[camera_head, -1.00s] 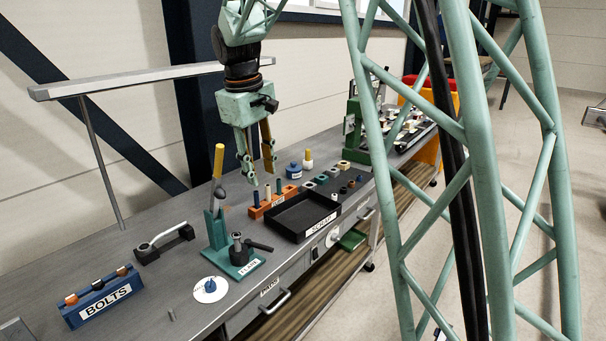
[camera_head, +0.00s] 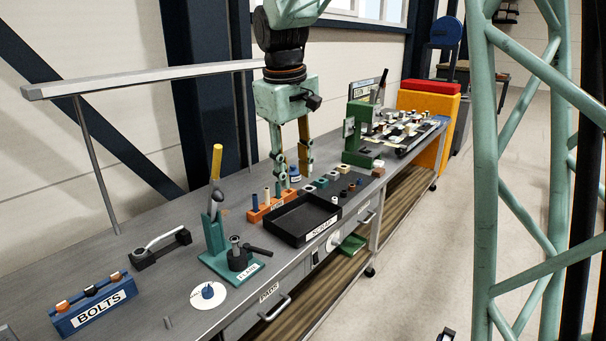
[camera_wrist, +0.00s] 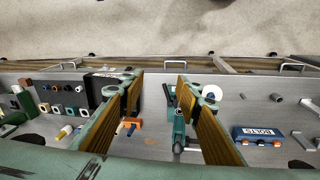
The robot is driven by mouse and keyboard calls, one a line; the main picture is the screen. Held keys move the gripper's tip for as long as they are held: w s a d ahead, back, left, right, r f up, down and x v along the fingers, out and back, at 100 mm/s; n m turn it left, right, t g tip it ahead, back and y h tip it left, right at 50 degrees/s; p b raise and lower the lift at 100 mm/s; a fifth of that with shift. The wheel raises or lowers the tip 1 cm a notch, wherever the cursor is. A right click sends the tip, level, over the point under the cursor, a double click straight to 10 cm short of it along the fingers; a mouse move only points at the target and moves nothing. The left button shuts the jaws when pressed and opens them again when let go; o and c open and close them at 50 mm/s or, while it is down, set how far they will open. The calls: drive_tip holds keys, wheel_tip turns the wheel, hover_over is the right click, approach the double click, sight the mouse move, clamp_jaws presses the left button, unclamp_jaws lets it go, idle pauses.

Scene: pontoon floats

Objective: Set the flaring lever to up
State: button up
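The flaring tool is a teal stand (camera_head: 214,232) on a teal base labelled FLARE, left of the black tray. Its lever with a yellow handle (camera_head: 217,161) rises above the stand, nearly upright. A black side handle (camera_head: 257,252) sticks out low on the right. My gripper (camera_head: 292,170) is open and empty, pointing down over the bench behind the tray, to the right of the lever and apart from it. In the wrist view the open fingers (camera_wrist: 158,88) frame bare bench, and the teal tool (camera_wrist: 178,132) shows beside the right finger, which partly hides it.
The black SCRAP tray (camera_head: 299,231) and an orange peg block (camera_head: 262,211) stand right of the tool. A blue BOLTS rack (camera_head: 88,318), a white disc (camera_head: 207,296) and a black clamp-like piece (camera_head: 160,246) are left. A green press (camera_head: 358,140) stands farther right.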

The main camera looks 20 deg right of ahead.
drive_tip(key=shift+s+d, duration=0.25)
drive_tip(key=shift+s, duration=0.05)
